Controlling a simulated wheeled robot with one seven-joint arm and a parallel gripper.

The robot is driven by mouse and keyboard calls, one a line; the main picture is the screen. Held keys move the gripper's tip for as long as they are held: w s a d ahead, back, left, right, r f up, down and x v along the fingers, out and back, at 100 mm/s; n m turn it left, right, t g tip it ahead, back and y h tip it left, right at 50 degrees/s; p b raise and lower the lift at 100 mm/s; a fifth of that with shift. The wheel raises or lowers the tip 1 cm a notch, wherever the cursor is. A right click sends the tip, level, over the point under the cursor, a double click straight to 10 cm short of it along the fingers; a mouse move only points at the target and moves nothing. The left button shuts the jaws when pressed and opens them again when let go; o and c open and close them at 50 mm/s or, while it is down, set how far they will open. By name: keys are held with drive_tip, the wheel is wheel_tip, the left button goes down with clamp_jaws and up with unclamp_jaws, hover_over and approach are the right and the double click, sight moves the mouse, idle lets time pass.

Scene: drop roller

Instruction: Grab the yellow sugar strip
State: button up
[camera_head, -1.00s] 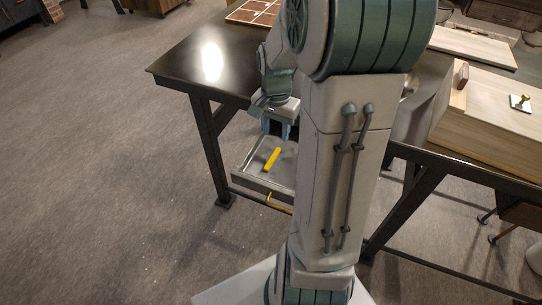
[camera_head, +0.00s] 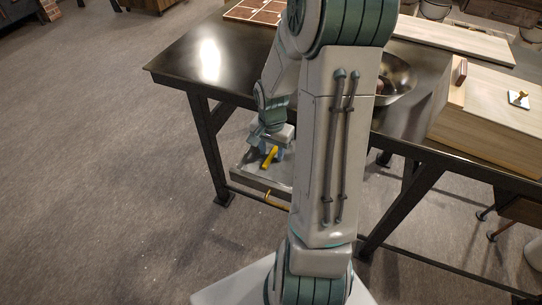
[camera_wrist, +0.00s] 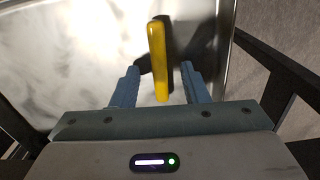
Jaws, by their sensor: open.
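The yellow sugar strip (camera_wrist: 158,58) lies in an open metal drawer (camera_wrist: 60,50) under the table. In the wrist view it runs lengthwise between the two fingers of my gripper (camera_wrist: 157,82), with a gap on each side. In the head view the strip (camera_head: 270,157) shows in the drawer (camera_head: 252,180), and my gripper (camera_head: 272,150) is low over it. My gripper is open and holds nothing. How high the fingers are above the drawer floor is hard to tell.
The dark table top (camera_head: 205,60) overhangs the drawer. A metal bowl (camera_head: 398,82) and a wooden box (camera_head: 490,115) stand on the table's right part. The drawer wall (camera_wrist: 228,40) is close to the right finger. The floor at left is clear.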

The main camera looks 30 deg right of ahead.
clamp_jaws()
